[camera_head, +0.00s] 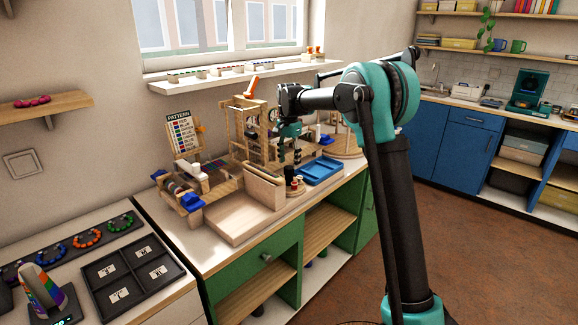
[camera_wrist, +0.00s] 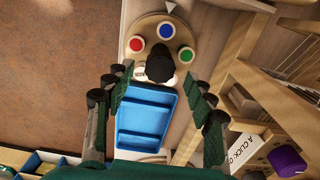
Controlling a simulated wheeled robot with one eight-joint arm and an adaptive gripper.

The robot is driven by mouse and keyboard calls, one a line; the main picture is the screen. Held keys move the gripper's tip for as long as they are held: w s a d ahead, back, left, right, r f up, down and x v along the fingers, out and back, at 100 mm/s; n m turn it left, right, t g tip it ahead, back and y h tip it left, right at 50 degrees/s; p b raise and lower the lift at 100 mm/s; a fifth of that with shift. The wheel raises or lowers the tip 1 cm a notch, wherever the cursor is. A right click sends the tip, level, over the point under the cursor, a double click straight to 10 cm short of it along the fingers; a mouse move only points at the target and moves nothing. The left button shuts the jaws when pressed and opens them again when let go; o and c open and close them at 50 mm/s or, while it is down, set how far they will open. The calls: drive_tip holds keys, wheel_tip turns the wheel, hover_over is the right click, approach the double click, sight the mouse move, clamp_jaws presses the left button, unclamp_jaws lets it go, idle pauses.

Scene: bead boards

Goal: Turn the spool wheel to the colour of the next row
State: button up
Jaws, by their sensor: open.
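The spool wheel (camera_wrist: 143,32) is a round wooden disc with a red spool (camera_wrist: 137,44), a blue spool (camera_wrist: 166,30) and a green spool (camera_wrist: 186,54) showing. A black knob (camera_wrist: 158,65) stands at its middle, and pale spools behind it are partly hidden. A white pointer (camera_wrist: 170,7) lies at the rim, nearest the blue spool. In the head view the wheel (camera_head: 296,192) is small, left of the blue tray. My gripper (camera_wrist: 157,76) is open, its fingers on either side of the knob with gaps showing. In the head view my gripper (camera_head: 297,157) points down above the wheel.
The blue tray (camera_wrist: 143,118) lies beside the wheel. Wooden frames (camera_wrist: 275,85) stand close on the right in the wrist view. A pattern card (camera_head: 182,132) stands at the back of the bench. A wooden box (camera_head: 265,187) is left of the wheel.

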wheel_tip(320, 180, up, 9)
drive_tip(key=shift+r, duration=0.15)
idle(0.4)
drive_tip(key=s+d+f+n+t, duration=0.1)
drive_tip(key=s+d+f, duration=0.15)
drive_tip(key=d, duration=0.25)
drive_tip(key=s+d+f+n, duration=0.1)
drive_tip(key=s+d, duration=0.3)
drive_tip(key=d, duration=0.1)
drive_tip(key=s+d+f+n+t, duration=0.1)
drive_tip(key=s+d+f+n, duration=0.1)
drive_tip(key=s+d+f, duration=0.4)
drive_tip(key=s+d+f+n+t, duration=0.1)
drive_tip(key=s+d+f, duration=0.5)
drive_tip(key=s, duration=0.8)
drive_tip(key=s+d+f+n+t, duration=0.1)
drive_tip(key=s+d+f+n, duration=0.1)
drive_tip(key=s+d+f, duration=0.4)
drive_tip(key=s+f, duration=0.2)
drive_tip(key=s, duration=0.3)
drive_tip(key=shift+n, duration=0.3)
